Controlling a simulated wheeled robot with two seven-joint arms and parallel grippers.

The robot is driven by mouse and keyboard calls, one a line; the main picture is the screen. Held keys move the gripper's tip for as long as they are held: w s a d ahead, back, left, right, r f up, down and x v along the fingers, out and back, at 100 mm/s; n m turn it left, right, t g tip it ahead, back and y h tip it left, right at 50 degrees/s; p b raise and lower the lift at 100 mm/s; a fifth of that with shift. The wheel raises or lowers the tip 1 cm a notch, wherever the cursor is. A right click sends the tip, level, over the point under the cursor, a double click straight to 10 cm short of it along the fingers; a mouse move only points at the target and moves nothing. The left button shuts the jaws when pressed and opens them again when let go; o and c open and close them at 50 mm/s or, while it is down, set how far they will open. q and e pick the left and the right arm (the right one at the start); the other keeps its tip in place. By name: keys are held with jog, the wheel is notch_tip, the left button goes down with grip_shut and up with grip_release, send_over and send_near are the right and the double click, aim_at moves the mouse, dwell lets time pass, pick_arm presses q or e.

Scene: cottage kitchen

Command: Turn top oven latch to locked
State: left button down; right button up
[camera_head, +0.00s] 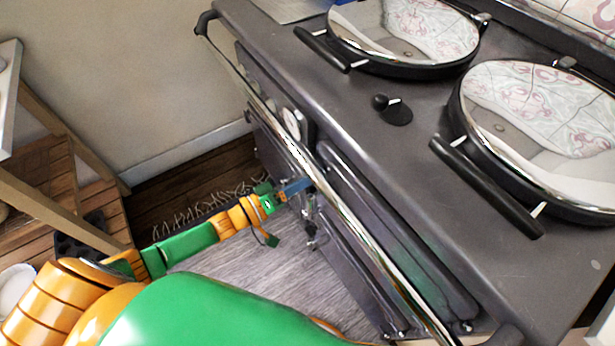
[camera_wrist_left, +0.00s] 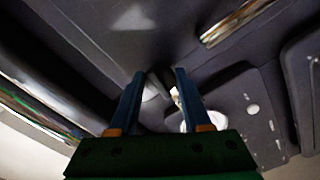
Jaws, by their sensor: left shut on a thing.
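The oven is a dark grey range cooker (camera_head: 285,48) that fills the right of the head view. My left gripper (camera_head: 308,184) reaches its front, below the chrome rail, with its blue fingers at the door edge. In the left wrist view the left gripper (camera_wrist_left: 160,73) has its two blue fingers on either side of a dark, slim latch handle (camera_wrist_left: 157,84), and it is shut on this. The fingers and the rail hide the latch in the head view, and I cannot read its exact angle. My right gripper is in neither view.
A chrome rail (camera_head: 262,102) runs along the cooker's front, close above my left gripper. Two chrome hob lids (camera_head: 405,28) with black handles are on top. A wooden table (camera_head: 48,115) stands at the left. A grey rug (camera_head: 315,275) covers the floor before the cooker.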

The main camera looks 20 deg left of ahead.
pick_arm(q)
jog(key=shift+n, duration=0.7)
jog(key=shift+c, duration=1.7)
grip_release()
jog(key=v, duration=0.7)
